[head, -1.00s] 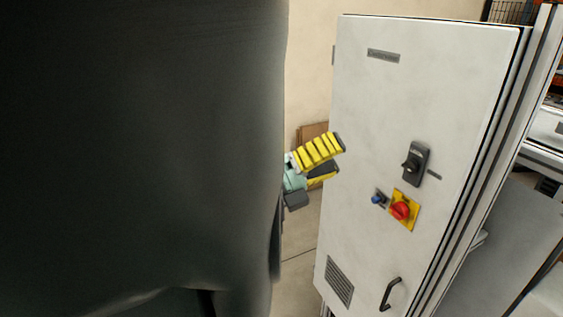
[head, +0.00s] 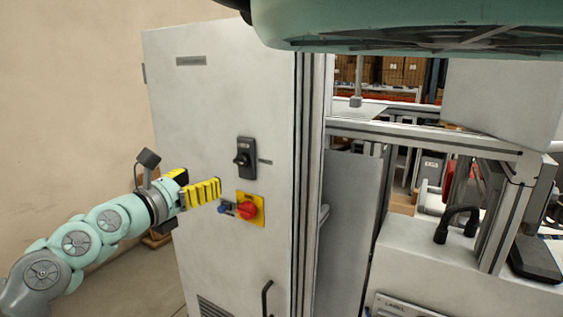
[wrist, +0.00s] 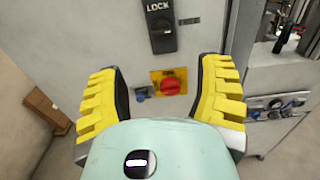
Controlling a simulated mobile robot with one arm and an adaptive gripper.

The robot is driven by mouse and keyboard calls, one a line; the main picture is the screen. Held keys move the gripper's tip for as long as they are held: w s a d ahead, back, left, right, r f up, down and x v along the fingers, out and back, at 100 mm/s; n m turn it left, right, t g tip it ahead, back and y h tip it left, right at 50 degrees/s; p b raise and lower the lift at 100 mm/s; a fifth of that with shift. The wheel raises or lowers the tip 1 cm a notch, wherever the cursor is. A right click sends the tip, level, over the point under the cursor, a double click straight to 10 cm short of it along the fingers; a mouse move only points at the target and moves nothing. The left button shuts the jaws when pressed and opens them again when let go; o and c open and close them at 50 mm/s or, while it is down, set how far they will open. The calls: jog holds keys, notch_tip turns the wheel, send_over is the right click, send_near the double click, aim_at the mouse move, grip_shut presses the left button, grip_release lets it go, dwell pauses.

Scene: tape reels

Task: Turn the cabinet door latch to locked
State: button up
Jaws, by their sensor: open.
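The cabinet door (head: 195,120) is a tall pale panel and looks shut in the head view. The latch (head: 245,158) is a black plate with a small knob, on the door right of my gripper; it also shows in the wrist view (wrist: 160,28) under the word LOCK, its lower part visible. My gripper (head: 202,188) has yellow ridged fingers, is open and empty, and is left of and a little below the latch, apart from it. In the wrist view the gripper's fingers (wrist: 168,98) spread wide below the latch. Which way the knob is turned is hard to tell.
A black door handle (head: 267,298) is lower down. A pale machine (head: 450,262) stands right of the cabinet.

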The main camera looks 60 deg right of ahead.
aim_at(238, 162)
jog(key=d, duration=1)
jog(key=shift+w, duration=0.25)
jog(key=shift+w+d+r+p, duration=0.1)
jog(key=shift+d+r+p, duration=0.1)
jog(key=shift+d+p, duration=0.25)
jog(key=shift+d, duration=0.6)
jog(key=shift+d+f, duration=0.2)
jog(key=shift+d, duration=0.15)
jog(key=shift+o, duration=0.3)
grip_shut()
